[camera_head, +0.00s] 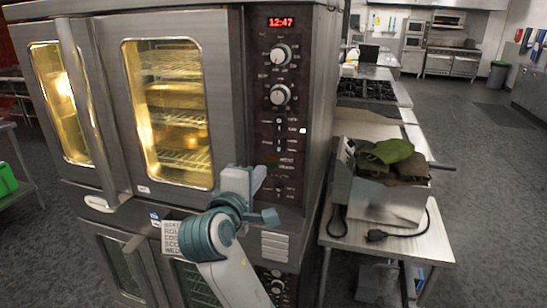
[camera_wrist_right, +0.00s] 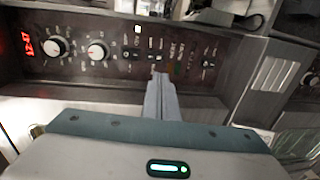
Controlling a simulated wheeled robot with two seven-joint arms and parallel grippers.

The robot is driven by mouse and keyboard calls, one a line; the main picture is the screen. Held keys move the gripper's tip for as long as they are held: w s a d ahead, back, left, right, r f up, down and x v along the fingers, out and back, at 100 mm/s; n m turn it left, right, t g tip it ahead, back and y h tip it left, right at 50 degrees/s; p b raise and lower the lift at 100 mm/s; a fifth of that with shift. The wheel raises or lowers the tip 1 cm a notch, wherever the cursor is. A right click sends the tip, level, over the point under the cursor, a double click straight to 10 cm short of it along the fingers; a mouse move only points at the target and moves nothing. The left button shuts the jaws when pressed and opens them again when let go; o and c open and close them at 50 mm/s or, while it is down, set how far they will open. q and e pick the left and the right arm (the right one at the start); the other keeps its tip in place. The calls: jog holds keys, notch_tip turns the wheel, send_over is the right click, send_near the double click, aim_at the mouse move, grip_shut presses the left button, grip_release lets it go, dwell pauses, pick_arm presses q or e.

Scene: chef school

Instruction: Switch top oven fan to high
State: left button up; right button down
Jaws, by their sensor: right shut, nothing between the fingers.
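The top oven (camera_head: 222,40) has lit glass doors and a dark control panel on its right side. The panel (camera_head: 267,65) has a red display reading 12:47, two round knobs and several small switches below them. One small switch (camera_head: 279,122) is under the lower knob; another (camera_head: 280,189) is near the panel bottom. I cannot read which one is the fan switch. My right gripper (camera_head: 259,173) is in front of the lower panel, shut and empty. In the right wrist view its fingertips (camera_wrist_right: 156,73) point at the switch area; contact cannot be told. My left gripper is not in view.
A second oven with its own panel (camera_head: 275,283) is below. A paper note (camera_head: 178,238) hangs at the ledge between the ovens. A steel table (camera_head: 437,245) with a box of green and brown cloths and a black cord stands to the right. The aisle floor further right is clear.

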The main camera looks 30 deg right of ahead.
jog(key=shift+w+d, duration=0.1)
jog(key=p, duration=0.6)
send_near(279, 151)
jog(key=x, duration=0.5)
jog(key=shift+r, duration=0.2)
jog(key=shift+p+x, duration=0.35)
jog(key=shift+x, duration=0.45)
jog(key=shift+f, duration=0.15)
